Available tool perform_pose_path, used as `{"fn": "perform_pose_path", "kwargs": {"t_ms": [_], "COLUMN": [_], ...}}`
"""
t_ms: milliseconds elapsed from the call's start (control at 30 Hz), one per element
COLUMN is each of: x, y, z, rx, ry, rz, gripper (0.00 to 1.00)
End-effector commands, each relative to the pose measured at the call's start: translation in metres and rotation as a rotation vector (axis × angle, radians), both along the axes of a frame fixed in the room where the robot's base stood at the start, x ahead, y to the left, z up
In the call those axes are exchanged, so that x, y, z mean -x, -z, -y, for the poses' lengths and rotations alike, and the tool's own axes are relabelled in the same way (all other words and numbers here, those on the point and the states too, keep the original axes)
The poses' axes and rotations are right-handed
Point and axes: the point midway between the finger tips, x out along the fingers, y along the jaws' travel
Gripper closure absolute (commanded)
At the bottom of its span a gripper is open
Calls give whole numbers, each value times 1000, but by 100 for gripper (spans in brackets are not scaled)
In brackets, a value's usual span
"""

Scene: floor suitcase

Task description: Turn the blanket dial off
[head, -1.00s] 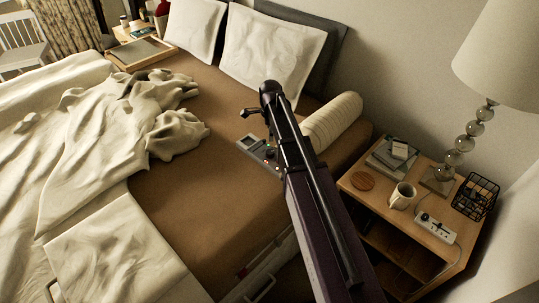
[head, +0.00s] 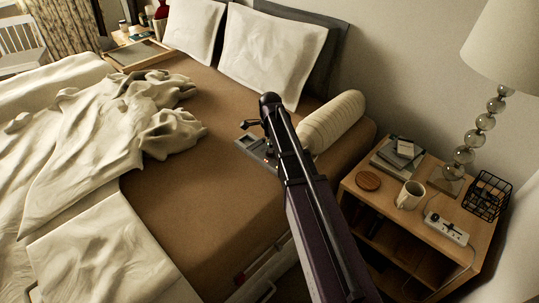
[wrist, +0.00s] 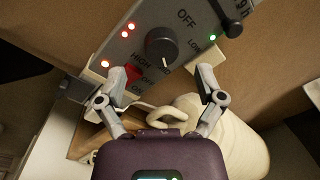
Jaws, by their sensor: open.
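The blanket control (head: 246,144) is a grey panel on the brown mattress near its right edge, partly hidden by my arm in the head view. In the wrist view, the panel (wrist: 125,52) carries a round black dial (wrist: 161,46) with a pale mark at its lower edge. "OFF" is printed above right of the dial, "LOW" to the right and "HIGH" at lower left. Red lights glow at left and a green one at right. My gripper (wrist: 154,78) is open and empty, its fingertips spread wide near the panel's lower edge, below the dial.
A red switch (wrist: 132,73) sits below left of the dial; a black lever (wrist: 229,18) is at upper right. A cream bolster (head: 332,121) lies beside the panel. The nightstand (head: 385,228) at right holds a mug (head: 409,195), books and a lamp. Bare mattress lies left of the panel.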

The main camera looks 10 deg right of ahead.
Motion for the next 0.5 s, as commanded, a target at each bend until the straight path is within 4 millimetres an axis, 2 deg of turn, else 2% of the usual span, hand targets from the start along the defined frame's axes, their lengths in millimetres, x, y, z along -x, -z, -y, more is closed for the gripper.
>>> {"fn": "perform_pose_path", "kwargs": {"t_ms": [33, 200, 500], "x": [0, -1, -2], "y": [8, 21, 36], "z": [0, 0, 0], "rx": [0, 0, 0], "ry": [0, 0, 0], "rz": [0, 0, 0], "gripper": [13, 13, 13]}}
